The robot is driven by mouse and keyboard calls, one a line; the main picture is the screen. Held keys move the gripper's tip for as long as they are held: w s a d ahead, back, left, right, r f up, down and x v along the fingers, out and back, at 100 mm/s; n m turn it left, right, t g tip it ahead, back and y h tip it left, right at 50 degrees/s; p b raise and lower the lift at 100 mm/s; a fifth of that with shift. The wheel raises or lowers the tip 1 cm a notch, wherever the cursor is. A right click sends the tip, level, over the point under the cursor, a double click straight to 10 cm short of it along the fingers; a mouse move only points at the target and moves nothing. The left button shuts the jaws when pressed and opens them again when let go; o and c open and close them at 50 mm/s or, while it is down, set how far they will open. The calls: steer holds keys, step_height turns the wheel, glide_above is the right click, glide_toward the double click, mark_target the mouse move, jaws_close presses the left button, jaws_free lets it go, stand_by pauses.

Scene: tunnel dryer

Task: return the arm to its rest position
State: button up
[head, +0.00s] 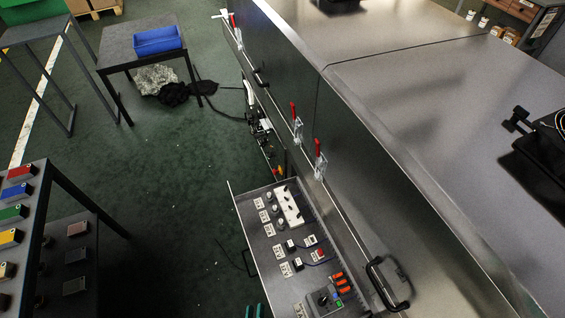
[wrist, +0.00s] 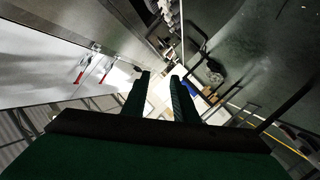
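My gripper (wrist: 161,84) shows in the wrist view as two dark green fingers, apart, with nothing visible between them. In the head view only the green tips of my gripper (head: 253,311) show, at the bottom edge left of the control panel. The rest of my arm is out of the head view. The gripper appears apart from the panel and the dryer.
The long steel dryer (head: 400,200) with red-handled clamps (head: 318,152) and a black handle (head: 385,290) fills the right. A control panel (head: 246,207) juts from it. A table (head: 120,52) bears a blue bin (head: 157,40). A rack (head: 42,175) of coloured blocks stands left. Green floor (head: 180,190) between is mostly clear.

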steer(key=s+d+r+m, duration=0.2)
steer(key=d+r+m, duration=0.1)
steer(key=r, duration=0.8)
steer(key=s+d+r+m, duration=0.2)
steer(key=d+r, duration=0.3)
steer(key=r, duration=0.6)
steer(key=shift+s+d+m+g+y, duration=0.3)
steer(key=shift+s+m, duration=0.1)
steer(key=shift+m, duration=0.5)
